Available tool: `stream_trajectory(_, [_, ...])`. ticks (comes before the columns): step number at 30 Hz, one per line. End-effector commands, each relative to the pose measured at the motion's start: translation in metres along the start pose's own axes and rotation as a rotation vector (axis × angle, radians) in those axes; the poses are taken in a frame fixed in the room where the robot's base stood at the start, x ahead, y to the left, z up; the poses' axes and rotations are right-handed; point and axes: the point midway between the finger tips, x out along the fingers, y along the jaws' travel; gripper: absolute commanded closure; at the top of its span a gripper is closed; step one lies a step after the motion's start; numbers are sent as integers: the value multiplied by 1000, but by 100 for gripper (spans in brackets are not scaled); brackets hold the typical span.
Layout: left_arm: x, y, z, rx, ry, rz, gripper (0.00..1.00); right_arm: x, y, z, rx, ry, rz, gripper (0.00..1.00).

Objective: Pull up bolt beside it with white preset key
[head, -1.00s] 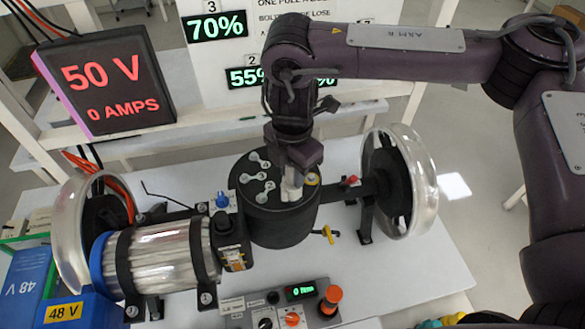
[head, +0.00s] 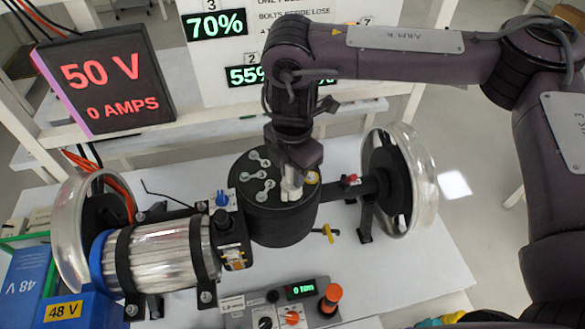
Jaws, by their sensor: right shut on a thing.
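A black drum (head: 270,218) stands in the middle of the chassis rig. My arm hides part of the drum's back. My left gripper is out of the frame.
A silver motor (head: 163,258) lies left of the drum. Silver wheels stand at the left (head: 72,240) and right (head: 421,190). A control box (head: 290,309) with an orange knob is in front. A 50 V display (head: 105,82) stands at back left.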

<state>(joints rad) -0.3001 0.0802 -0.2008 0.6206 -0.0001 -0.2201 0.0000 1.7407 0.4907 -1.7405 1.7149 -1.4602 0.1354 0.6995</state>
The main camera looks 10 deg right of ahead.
Motion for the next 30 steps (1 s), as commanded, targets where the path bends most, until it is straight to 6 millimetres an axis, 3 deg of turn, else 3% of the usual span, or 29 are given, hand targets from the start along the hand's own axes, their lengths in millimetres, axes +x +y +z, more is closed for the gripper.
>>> stream_trajectory(30, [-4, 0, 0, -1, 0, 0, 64, 6, -2, -1, -1, 2, -7, 94])
